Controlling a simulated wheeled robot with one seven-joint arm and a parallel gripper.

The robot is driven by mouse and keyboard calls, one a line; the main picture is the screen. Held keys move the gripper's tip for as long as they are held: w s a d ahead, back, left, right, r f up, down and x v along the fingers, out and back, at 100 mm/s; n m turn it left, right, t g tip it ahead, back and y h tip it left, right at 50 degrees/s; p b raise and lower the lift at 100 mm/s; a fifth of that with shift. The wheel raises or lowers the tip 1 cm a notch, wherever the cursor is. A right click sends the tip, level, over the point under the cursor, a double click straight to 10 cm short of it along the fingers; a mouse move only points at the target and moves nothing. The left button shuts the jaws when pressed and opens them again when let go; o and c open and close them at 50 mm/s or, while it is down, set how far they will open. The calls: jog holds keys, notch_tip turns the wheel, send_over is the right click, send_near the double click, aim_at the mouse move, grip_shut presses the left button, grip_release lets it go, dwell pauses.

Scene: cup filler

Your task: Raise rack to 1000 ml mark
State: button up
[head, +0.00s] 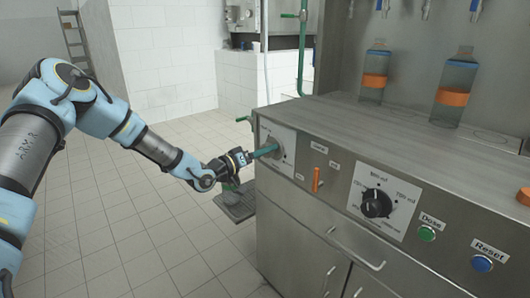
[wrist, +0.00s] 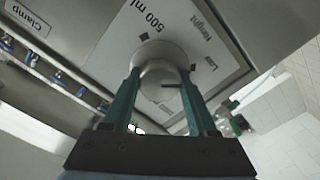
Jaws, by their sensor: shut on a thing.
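A round grey height knob (wrist: 160,78) sits on a white dial plate (head: 287,140) at the left end of the steel front panel. In the wrist view the plate (wrist: 185,30) reads "Height", "Low" and "500 ml"; no 1000 ml mark is legible. My gripper (head: 274,149) reaches the knob from the left. In the wrist view its green fingers (wrist: 163,95) are shut on the knob, one on each side. A dark line shows on the knob's right part. I cannot tell which part is the rack.
Right of the plate are an orange lever (head: 317,179), a volume dial (head: 376,203), a green Dose button (head: 427,233) and a blue Reset button (head: 482,263). Two bottles with orange bands (head: 375,81) stand on the steel top. Tiled floor (head: 150,240) is open at left.

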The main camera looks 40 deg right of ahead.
jog(key=c, duration=0.7)
jog(key=shift+c, duration=0.2)
jog(key=shift+f+m+b, duration=0.1)
jog(key=shift+m+b, duration=0.2)
jog(key=shift+b, duration=0.2)
jog(key=m+b, duration=0.2)
jog(key=b, duration=0.1)
jog(key=shift+f+m, duration=0.15)
jog(key=shift+m, duration=0.15)
jog(key=m+b, duration=0.5)
jog(key=b, duration=0.2)
jog(key=m+b, duration=0.4)
jog(key=b, duration=0.1)
jog(key=shift+m+b, duration=0.35)
jog(key=shift+m, duration=0.05)
jog(key=m+b, duration=0.2)
jog(key=b, duration=0.1)
jog(key=shift+m, duration=0.4)
jog(key=shift+r+b, duration=0.2)
jog(key=shift+b, duration=0.1)
